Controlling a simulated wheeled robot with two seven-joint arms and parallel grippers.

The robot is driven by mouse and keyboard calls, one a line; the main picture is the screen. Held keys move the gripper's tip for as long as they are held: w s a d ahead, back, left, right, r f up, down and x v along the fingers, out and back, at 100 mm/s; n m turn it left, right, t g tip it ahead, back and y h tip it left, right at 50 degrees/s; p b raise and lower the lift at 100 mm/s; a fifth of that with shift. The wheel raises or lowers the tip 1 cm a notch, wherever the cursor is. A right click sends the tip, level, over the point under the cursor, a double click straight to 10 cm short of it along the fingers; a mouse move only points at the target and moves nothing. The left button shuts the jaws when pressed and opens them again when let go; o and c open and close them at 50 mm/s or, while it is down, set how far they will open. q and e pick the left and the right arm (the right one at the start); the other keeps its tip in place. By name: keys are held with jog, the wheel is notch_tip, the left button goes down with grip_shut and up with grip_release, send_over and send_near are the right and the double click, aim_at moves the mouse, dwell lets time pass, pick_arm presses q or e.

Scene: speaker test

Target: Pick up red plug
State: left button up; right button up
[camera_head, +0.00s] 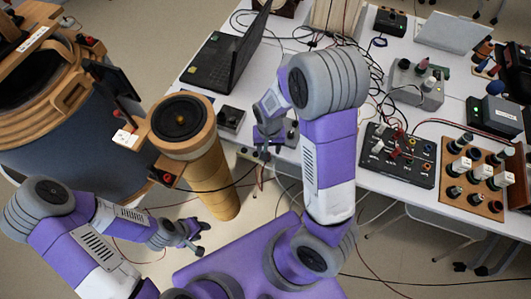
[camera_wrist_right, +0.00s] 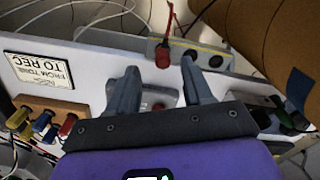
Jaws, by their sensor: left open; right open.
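A red plug (camera_wrist_right: 163,57) with a red wire stands at a grey metal box (camera_wrist_right: 196,55) with dark round sockets, in the right wrist view. My right gripper (camera_wrist_right: 160,68) is open, with its fingertips on either side of the plug's near end in that picture. I cannot tell whether they touch it. Another small red part (camera_wrist_right: 157,107) shows lower between the fingers. In the head view my right gripper (camera_head: 267,153) points down at the table's front edge, and this plug cannot be made out there. My left gripper (camera_head: 193,241) is open and empty at lower left.
A wooden speaker column (camera_head: 222,190) stands close left of my right gripper. A laptop (camera_head: 222,62), a black socket board (camera_head: 415,170) and a wooden plug board (camera_head: 470,205) are on the white table (camera_head: 340,175). Loose cables cross the table and hang off its edge.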

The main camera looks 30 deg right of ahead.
jog(key=f, duration=0.2)
jog(key=f+b, duration=0.2)
jog(key=f, duration=0.1)
jog(key=shift+w+f, duration=0.3)
jog(key=shift+r, duration=0.1)
jog(key=shift+c, duration=0.3)
grip_shut()
